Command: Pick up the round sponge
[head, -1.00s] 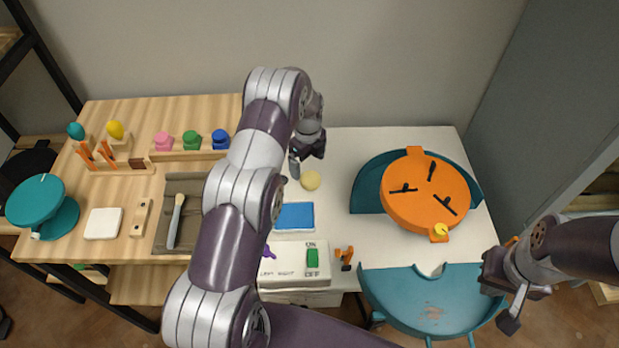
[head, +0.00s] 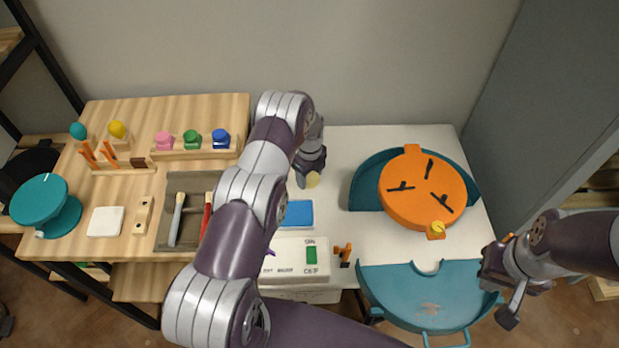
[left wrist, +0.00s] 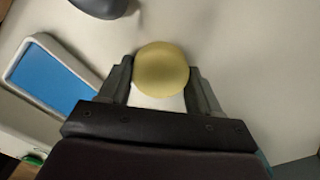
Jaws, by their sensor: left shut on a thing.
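The round sponge is pale yellow; in the head view the sponge (head: 313,179) shows partly behind my left gripper (head: 306,180). In the left wrist view the sponge (left wrist: 162,70) sits between the two fingers of my left gripper (left wrist: 160,84), which are shut on it. I cannot tell whether it touches the white table. My right gripper (head: 500,290) is at the right, near the teal half-round tray, far from the sponge; its finger gap is not clear.
A blue pad in a white frame (head: 297,214) lies just in front of the sponge. A white switch box (head: 295,257) stands nearer. The orange round device (head: 415,205) is to the right, the teal tray (head: 430,300) at the front. White table is bare behind the sponge.

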